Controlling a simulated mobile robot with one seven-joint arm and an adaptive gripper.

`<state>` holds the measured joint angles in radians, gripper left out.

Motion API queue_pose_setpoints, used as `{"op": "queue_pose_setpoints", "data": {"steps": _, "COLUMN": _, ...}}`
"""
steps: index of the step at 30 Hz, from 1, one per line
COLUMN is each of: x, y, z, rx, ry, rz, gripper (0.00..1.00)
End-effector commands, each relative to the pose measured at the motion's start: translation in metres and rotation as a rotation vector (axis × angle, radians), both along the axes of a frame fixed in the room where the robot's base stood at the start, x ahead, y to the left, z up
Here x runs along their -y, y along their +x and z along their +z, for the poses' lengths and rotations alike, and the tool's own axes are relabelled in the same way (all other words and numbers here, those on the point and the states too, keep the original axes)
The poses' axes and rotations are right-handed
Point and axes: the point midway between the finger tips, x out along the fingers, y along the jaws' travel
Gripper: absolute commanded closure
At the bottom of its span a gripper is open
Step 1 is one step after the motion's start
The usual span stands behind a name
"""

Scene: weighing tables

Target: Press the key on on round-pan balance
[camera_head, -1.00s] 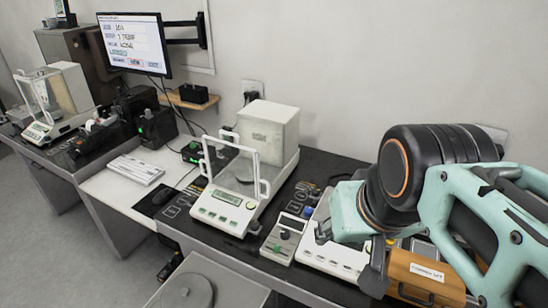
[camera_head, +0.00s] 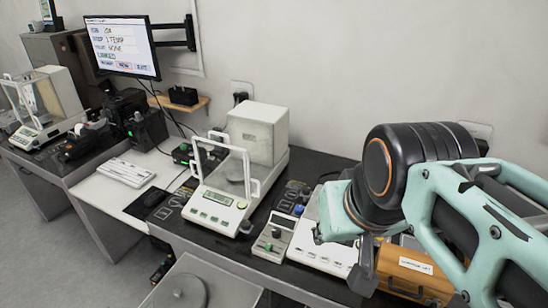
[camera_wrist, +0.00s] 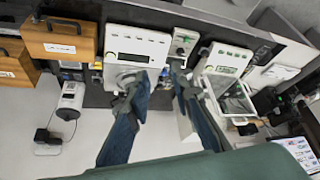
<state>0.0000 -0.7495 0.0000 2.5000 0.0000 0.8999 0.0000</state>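A white balance (camera_head: 322,252) with a row of keys on its front edge stands on the dark table, partly hidden by my arm. It also shows in the wrist view (camera_wrist: 138,46), with a dark display; its pan is not clear. My gripper (camera_wrist: 160,86) is open and empty, its two dark blue fingers apart in front of this balance and a small grey device (camera_wrist: 181,45). Contact with any key cannot be told. To the left stands a balance with a glass shield (camera_head: 213,210), a green display and a roundish pan inside. Which is the round-pan balance is unclear.
A labelled brown case (camera_head: 412,262) stands at the right, under my arm. A small keypad device (camera_head: 272,240) sits between the two balances. A grey scale with a round plate (camera_head: 178,294) is at the lower front. A monitor (camera_head: 122,46) hangs at the back left.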

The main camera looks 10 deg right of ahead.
Motion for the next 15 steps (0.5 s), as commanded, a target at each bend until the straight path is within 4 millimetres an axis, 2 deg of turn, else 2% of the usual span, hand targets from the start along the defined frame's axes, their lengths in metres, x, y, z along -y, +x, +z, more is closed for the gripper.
{"op": "queue_pose_setpoints", "data": {"steps": 1, "x": 0.0, "y": 0.0, "z": 0.0001, "rx": 0.0, "ry": 0.0, "rz": 0.0, "gripper": 0.87}}
{"op": "queue_pose_setpoints", "data": {"steps": 5, "x": 0.0, "y": 0.0, "z": 0.0001, "rx": 0.0, "ry": 0.0, "rz": 0.0, "gripper": 1.0}}
{"op": "queue_pose_setpoints", "data": {"steps": 15, "x": 0.0, "y": 0.0, "z": 0.0001, "rx": 0.0, "ry": 0.0, "rz": 0.0, "gripper": 1.0}}
